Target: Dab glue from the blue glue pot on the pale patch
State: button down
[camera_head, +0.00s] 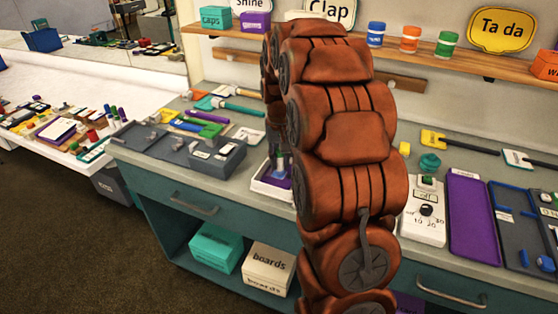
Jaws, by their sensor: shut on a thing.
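My reddish-brown arm rises through the middle of the view and covers part of the counter (247,165). A squat teal object (430,163) sits on the counter right of the arm. I cannot identify the pale patch. A white tray (268,186) with something purple in it shows partly at the arm's left edge.
Orange and green jars (411,39) share the wall shelf (480,55). A grey tray (178,150) lies left. Boxes (216,247) sit below. A white side table (55,100) stands further left.

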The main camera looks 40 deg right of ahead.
jog(key=shift+s+a+b, duration=0.25)
jog(key=shift+a+b, duration=0.2)
jog(key=shift+b, duration=0.05)
dwell(1.4)
jog(key=shift+w+d, duration=0.25)
jog(key=shift+d, duration=0.2)
jog(key=shift+s+a, duration=0.3)
jog(key=shift+a, duration=0.15)
dwell(0.4)
jog(key=shift+w+d+b, duration=0.15)
jog(key=shift+d+b, duration=0.05)
jog(key=shift+b, duration=0.1)
dwell(0.3)
jog(key=shift+r, duration=0.15)
jog(key=shift+r+p, duration=0.85)
jog(key=shift+r, duration=2.6)
